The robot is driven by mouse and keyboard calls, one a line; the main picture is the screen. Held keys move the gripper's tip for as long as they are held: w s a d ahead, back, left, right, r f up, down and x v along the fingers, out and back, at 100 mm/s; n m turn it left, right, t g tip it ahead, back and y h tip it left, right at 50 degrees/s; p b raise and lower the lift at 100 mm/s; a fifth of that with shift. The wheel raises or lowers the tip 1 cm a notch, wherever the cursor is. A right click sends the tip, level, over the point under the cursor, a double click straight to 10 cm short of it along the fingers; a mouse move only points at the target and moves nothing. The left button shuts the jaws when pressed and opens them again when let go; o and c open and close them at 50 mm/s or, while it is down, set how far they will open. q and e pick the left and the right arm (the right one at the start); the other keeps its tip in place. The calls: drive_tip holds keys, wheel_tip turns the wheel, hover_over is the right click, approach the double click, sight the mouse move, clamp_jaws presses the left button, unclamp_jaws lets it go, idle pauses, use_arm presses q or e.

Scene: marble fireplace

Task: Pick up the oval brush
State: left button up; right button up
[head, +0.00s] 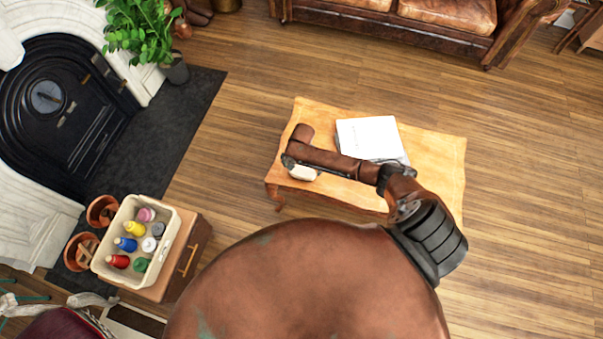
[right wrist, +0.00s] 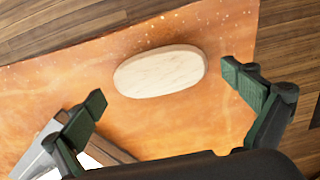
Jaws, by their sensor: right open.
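The oval brush (right wrist: 160,70) is a pale, wood-toned oval lying flat on the orange-brown table top in the right wrist view. In the head view its whitish end (head: 303,173) shows at the left front of the low table, partly covered by my right arm. My right gripper (right wrist: 165,88) is open and empty above the table, with one green-padded finger on each side of the brush and the brush slightly beyond the fingertips. Neither finger appears to touch it. My left gripper is out of view.
The low wooden table (head: 435,165) carries a white book or paper stack (head: 368,137) right of the brush. A cream crate (head: 103,262) of colored bottles stands on a small cabinet at left. A leather sofa (head: 400,30) is behind. Open floor lies around the table.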

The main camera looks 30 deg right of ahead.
sight(302, 171)
wheel_tip(302, 171, down, 3)
drive_tip(key=shift+b, duration=0.4)
drive_tip(key=shift+r, duration=0.1)
drive_tip(key=c, duration=1.1)
